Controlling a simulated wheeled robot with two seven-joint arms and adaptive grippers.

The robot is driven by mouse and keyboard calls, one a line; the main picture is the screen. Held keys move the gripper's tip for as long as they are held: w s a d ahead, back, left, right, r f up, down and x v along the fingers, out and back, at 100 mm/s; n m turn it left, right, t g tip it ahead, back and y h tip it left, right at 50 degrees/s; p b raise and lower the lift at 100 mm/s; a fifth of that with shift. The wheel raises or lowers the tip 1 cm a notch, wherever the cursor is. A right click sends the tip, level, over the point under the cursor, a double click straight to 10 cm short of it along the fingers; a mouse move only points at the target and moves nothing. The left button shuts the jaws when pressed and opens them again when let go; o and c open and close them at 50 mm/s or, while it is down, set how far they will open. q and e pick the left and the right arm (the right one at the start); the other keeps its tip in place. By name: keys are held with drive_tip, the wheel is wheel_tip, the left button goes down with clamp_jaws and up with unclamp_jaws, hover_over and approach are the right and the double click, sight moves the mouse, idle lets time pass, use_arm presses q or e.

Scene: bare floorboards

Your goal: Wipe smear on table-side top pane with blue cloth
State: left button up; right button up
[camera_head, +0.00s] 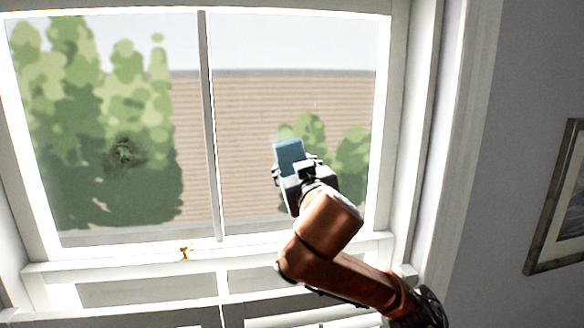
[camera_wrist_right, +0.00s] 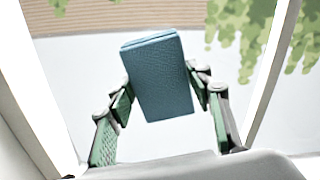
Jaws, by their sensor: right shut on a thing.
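The blue cloth (camera_head: 288,153) is a folded pad held up in front of the right top pane (camera_head: 300,100) of the window. My right gripper (camera_head: 296,168) is shut on it, and the wrist view shows the cloth (camera_wrist_right: 160,78) between the two green-padded fingers. I cannot tell whether the cloth touches the glass. A dark, blurry smear (camera_head: 124,153) shows on the left top pane (camera_head: 100,215), over the green tree outside. The cloth is well to the right of it, past the upright bar. No table is in view. My left gripper is not in view.
A white upright bar (camera_head: 210,120) divides the top panes. Below are a white sash rail with a small brass latch (camera_head: 185,253) and lower panes. The white window frame (camera_head: 408,120) and a wall with a framed picture (camera_head: 560,205) stand to the right.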

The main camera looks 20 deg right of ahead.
drive_tip(key=shift+s+a, duration=0.15)
drive_tip(key=shift+s, duration=0.55)
drive_tip(key=shift+b+v, duration=0.45)
drive_tip(key=shift+v, duration=1)
